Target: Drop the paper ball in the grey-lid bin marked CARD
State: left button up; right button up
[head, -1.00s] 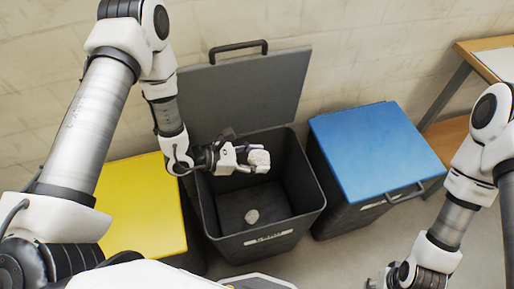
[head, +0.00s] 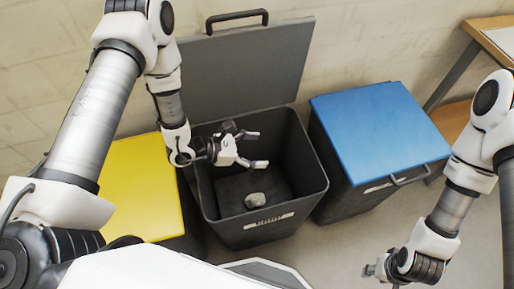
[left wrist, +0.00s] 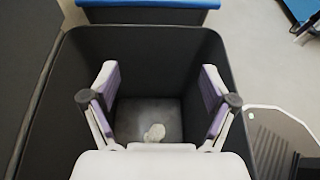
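The grey-lid bin (head: 312,200) stands open in the middle, its grey lid (head: 245,70) raised against the wall. A pale label is on its front, too small to read. My left gripper (head: 262,149) is open and empty over the bin; its spread fingers also show in the left wrist view (left wrist: 158,98). A whitish crumpled paper ball (head: 254,200) is inside the bin, below the gripper and apart from it. In the left wrist view the pale paper (left wrist: 155,131) looks lumpy; I cannot tell if it is one ball or two. My right gripper (head: 370,271) is at the lower right, outside the bins.
A yellow-lid bin (head: 140,190) stands closed at left. A blue-lid bin (head: 375,135) stands closed at right. A wooden-edged table (head: 485,35) is at the far right. The floor in front of the blue-lid bin is clear.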

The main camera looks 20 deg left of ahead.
pick_arm(q)
jog(key=shift+a+r, duration=0.1)
jog(key=v, duration=1.1)
jog(key=shift+s+a, duration=0.25)
jog(key=shift+a, duration=0.1)
